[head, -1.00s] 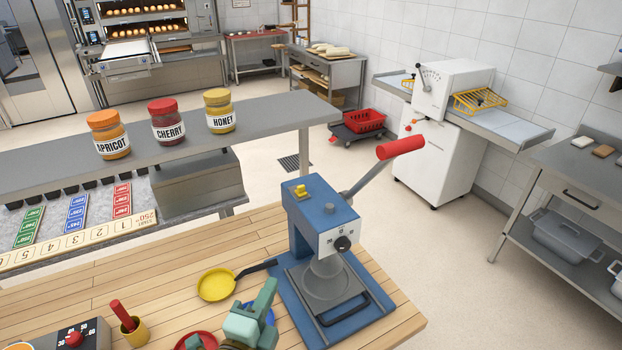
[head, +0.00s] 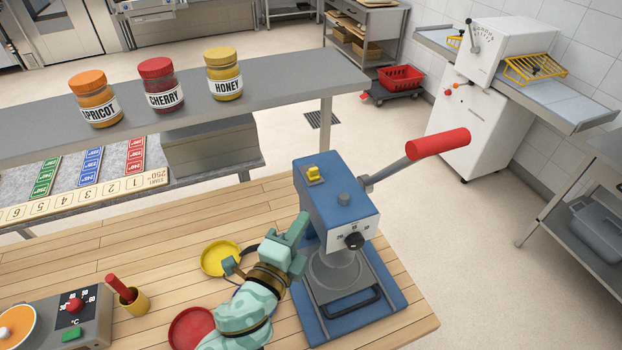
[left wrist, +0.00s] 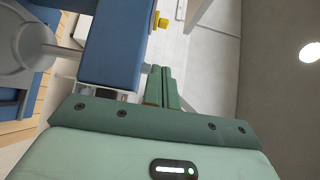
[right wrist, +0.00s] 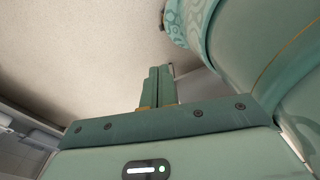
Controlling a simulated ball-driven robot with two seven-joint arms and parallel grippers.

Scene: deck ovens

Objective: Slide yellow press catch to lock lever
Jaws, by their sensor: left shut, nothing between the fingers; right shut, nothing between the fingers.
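The blue press (head: 318,205) stands on the wooden table. Its yellow catch (head: 313,173) sits on top of the head, toward the back, and also shows at the press's edge in the left wrist view (left wrist: 162,22). The press lever (head: 437,144) has a red handle and points up to the right. My left gripper (head: 300,226) is shut and empty, just left of the press head and lower than the catch, apart from the catch. In the left wrist view its closed fingers (left wrist: 162,70) are beside the blue head. My right gripper (right wrist: 159,70) is shut and empty, away from the press.
A yellow pan (head: 218,257), a red dish (head: 190,330), a small yellow cup (head: 134,301) and a control box (head: 85,318) are on the table left of the press. A grey shelf (head: 280,92) with jars stands behind. Open floor lies to the right.

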